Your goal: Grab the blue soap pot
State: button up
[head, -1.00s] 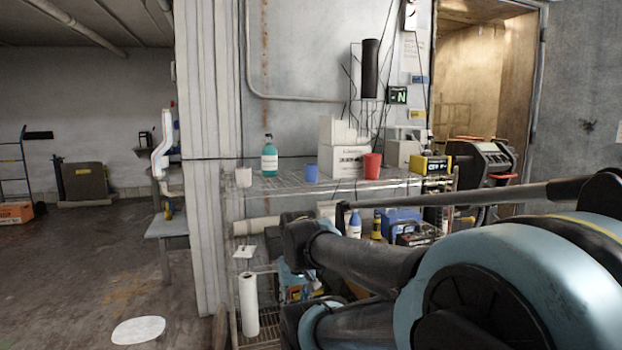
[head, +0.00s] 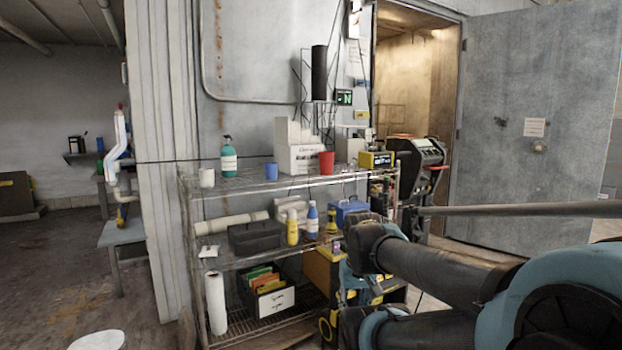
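A teal pump bottle (head: 228,158) with a white label stands upright on the top shelf, toward its left. A small blue cup-shaped pot (head: 271,171) stands to its right on the same shelf. A blue bottle with a white label (head: 312,222) stands on the middle shelf. I cannot tell for sure which of these is the soap pot. None is touched by my arm. My arm fills the lower right in front of the rack. I cannot make out my gripper's fingers in the head view.
The wire rack (head: 240,187) also holds a white cup (head: 207,178), a red cup (head: 327,162), a white box (head: 300,152), a yellow device (head: 376,161) and a yellow bottle (head: 292,227). A paper roll (head: 216,303) stands low left. Open floor (head: 50,270) lies left.

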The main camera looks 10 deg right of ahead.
aim_at(271, 168)
jog(key=z, duration=0.55)
jog(key=k, duration=0.75)
jog(key=z, duration=0.7)
jog(key=i, duration=0.4)
jog(key=u, duration=0.55)
jog(key=i, duration=1.25)
jog(key=u, duration=1.05)
jog(key=i, duration=0.9)
jog(key=u, duration=0.45)
